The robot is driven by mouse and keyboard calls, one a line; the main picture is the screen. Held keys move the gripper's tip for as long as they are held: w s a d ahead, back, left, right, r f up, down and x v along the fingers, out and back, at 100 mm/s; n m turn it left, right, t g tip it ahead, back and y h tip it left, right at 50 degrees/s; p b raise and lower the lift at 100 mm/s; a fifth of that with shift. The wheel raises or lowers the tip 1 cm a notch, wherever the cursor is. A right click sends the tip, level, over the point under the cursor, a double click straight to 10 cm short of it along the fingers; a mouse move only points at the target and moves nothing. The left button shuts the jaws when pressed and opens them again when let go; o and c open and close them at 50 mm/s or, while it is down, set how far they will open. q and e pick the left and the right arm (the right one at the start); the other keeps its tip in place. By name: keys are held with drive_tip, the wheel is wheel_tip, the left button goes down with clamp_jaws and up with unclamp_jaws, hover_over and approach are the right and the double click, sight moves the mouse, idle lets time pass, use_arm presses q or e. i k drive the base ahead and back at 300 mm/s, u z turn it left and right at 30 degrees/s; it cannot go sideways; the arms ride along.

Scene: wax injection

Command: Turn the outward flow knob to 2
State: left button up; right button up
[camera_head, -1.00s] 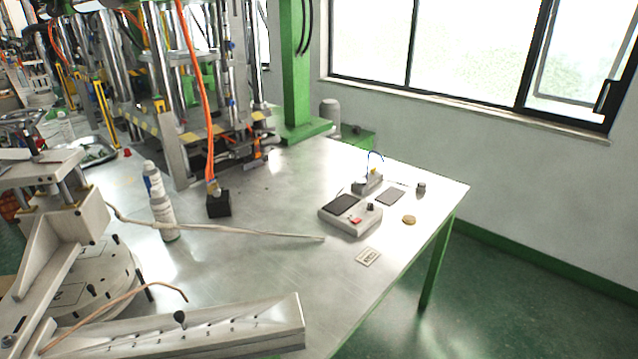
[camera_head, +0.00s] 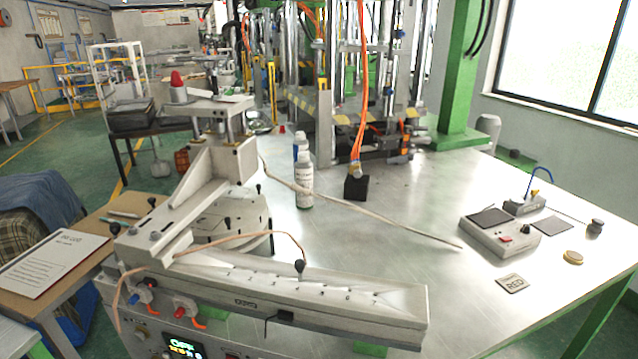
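The wax injection machine (camera_head: 330,303) stands at the lower middle, with a long sloped metal top bearing a row of small numbers. A black ball-topped knob (camera_head: 300,266) stands at the back edge of this top, near the middle of the row. A lit display (camera_head: 184,347) is cut off by the bottom edge. I cannot tell which part is the outward flow knob, or read its setting. Neither of my grippers is in view.
A paper sheet (camera_head: 50,262) lies on a wooden table at left.

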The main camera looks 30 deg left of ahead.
sight(181, 311)
drive_tip(key=u, duration=2.15)
drive_tip(key=k, duration=0.25)
drive_tip(key=u, duration=0.55)
drive_tip(key=i, duration=0.25)
drive_tip(key=z, duration=0.15)
